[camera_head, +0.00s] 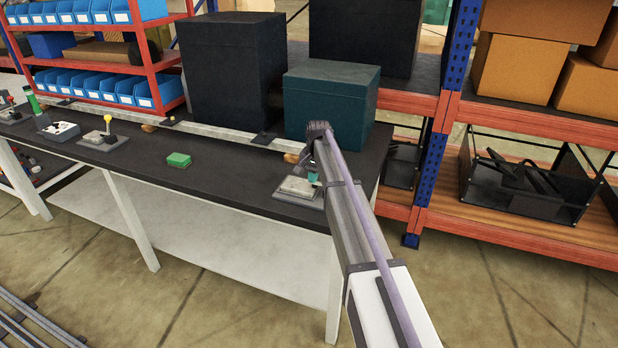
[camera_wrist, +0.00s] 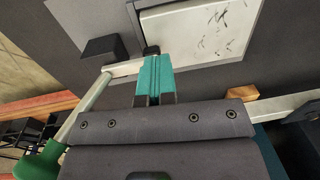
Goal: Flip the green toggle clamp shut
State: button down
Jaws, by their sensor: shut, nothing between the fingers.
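The green toggle clamp's handle (camera_wrist: 40,160) shows at the lower left of the wrist view, partly cut off by the frame and my gripper body. A pale metal lever runs from it up to the clamp. The clamp's light metal plate (camera_wrist: 195,35) lies on the dark bench. My gripper (camera_wrist: 155,77) has teal fingers, shut and empty, over the plate's near edge and the lever's upper end; I cannot tell whether they touch. In the head view the clamp's base (camera_head: 297,187) sits at the bench's right end, with my gripper (camera_head: 313,177) over it and the handle hidden.
A dark teal box (camera_head: 330,105) and a black box (camera_head: 230,75) stand behind the clamp. A small green block (camera_head: 178,160) lies to the left, with bare bench between. A yellow-knobbed device (camera_head: 105,138) is farther left. A rack upright (camera_head: 445,125) stands to the right.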

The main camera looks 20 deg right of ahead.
dwell(0.5)
notch_tip(320, 180, up, 14)
jog(key=p, duration=1.4)
jog(key=s+a+n, duration=0.2)
jog(key=s, duration=1.1)
jog(key=s+a+f+n+b, duration=0.1)
jog(key=s+a+n, duration=0.1)
jog(key=s, duration=1)
jog(key=s+a+n, duration=0.3)
jog(key=s, duration=1)
jog(key=shift+s+a+f+g+h, duration=0.25)
jog(key=shift+s+a+g+h, duration=0.05)
jog(key=shift+s+a+h, duration=0.1)
